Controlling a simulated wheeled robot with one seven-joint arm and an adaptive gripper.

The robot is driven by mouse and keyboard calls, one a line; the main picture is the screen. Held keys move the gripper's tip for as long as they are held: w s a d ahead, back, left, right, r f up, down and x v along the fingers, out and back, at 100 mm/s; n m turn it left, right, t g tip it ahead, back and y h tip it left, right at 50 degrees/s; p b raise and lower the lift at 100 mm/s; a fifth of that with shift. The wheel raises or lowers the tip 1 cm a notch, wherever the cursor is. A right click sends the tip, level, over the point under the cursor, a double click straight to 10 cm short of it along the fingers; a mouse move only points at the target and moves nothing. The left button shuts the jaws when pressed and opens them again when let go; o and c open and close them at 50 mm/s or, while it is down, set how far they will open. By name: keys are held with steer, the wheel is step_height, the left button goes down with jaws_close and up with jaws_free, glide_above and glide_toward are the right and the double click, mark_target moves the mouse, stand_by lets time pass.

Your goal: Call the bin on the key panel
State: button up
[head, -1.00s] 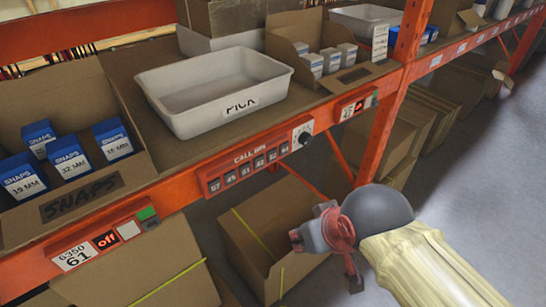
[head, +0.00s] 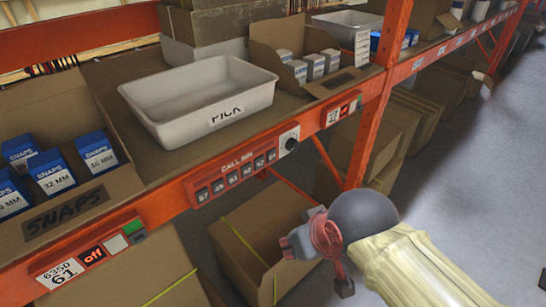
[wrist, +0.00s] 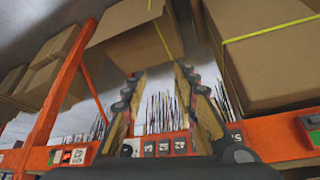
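Some keys read 57, 45 and 61; the others are small. In the wrist view, several keys (wrist: 163,147) show inverted beyond the fingers. My gripper (head: 292,245) is below and right of the panel in the head view, apart from it. In the wrist view my gripper (wrist: 157,76) has its two fingers spread with nothing between them.
A white PICK bin (head: 165,130) stands on the shelf above the panel. A SNAPS carton (head: 65,215) with blue boxes is at left, above a label 6350 61 (head: 60,273) with an off sign. Cartons (head: 245,225) sit below; an orange upright (head: 377,100) stands right.

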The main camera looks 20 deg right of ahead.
steer(key=shift+c, duration=1)
jaws_close()
stand_by(0.5)
